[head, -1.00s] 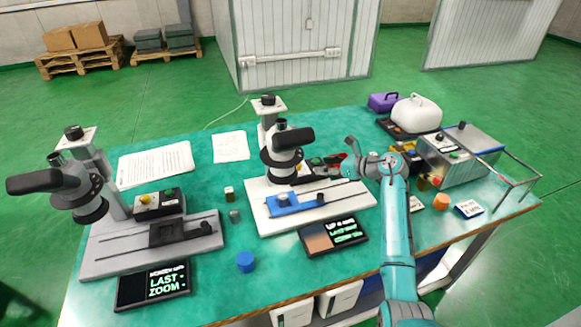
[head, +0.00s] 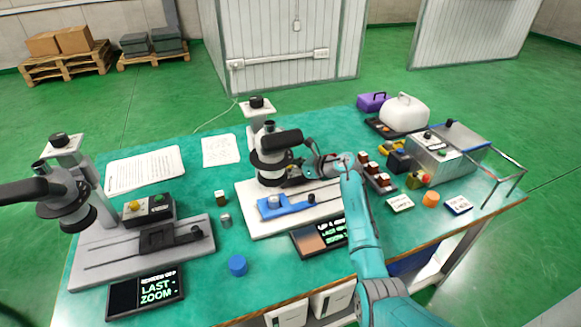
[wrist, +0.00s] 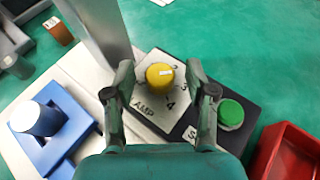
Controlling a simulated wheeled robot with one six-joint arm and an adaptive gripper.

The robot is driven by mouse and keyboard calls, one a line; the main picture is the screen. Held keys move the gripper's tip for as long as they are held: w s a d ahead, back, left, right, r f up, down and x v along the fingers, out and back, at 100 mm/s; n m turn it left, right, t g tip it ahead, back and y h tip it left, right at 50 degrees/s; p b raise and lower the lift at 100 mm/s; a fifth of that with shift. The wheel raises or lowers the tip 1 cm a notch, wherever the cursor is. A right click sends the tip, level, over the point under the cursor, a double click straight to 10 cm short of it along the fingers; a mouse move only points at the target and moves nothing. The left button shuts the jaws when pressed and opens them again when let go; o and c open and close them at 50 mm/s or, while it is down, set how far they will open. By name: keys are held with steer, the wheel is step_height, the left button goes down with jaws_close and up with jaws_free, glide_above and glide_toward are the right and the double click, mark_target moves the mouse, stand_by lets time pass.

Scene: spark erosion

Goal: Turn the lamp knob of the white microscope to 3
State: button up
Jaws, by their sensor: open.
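The white microscope (head: 245,195) stands mid-table, with a blue slide holder (head: 285,206) on its base. In the wrist view its yellow lamp knob (wrist: 160,76) sits on a pale numbered plate (wrist: 150,118) marked with LAMP lettering, and 3 and 4 are readable to its lower right. A small pale mark shows on the knob's top; the number it points to is unclear. A green button (wrist: 231,113) is right of the knob. My gripper (wrist: 160,80) is open, one finger on each side of the knob. Contact cannot be told. In the head view my gripper (head: 322,170) is beside the microscope, partly hiding its lamp box.
A grey microscope (head: 200,240) with its own control box (head: 147,209) stands at left. A red tray (wrist: 288,152) is right of the lamp box in the wrist view. The microscope's post (wrist: 95,30) rises close to my left finger. A dark sign (head: 310,241) lies in front.

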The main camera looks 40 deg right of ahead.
jaws_close()
steer(key=shift+a+f+m+t+h, duration=0.1)
steer(key=shift+a+m+t+h, duration=0.2)
steer(key=shift+m+h, duration=0.45)
steer(key=shift+s+d+m+h, duration=0.1)
steer(key=shift+d+m+h, duration=0.05)
steer(key=shift+m+h, duration=0.8)
jaws_free()
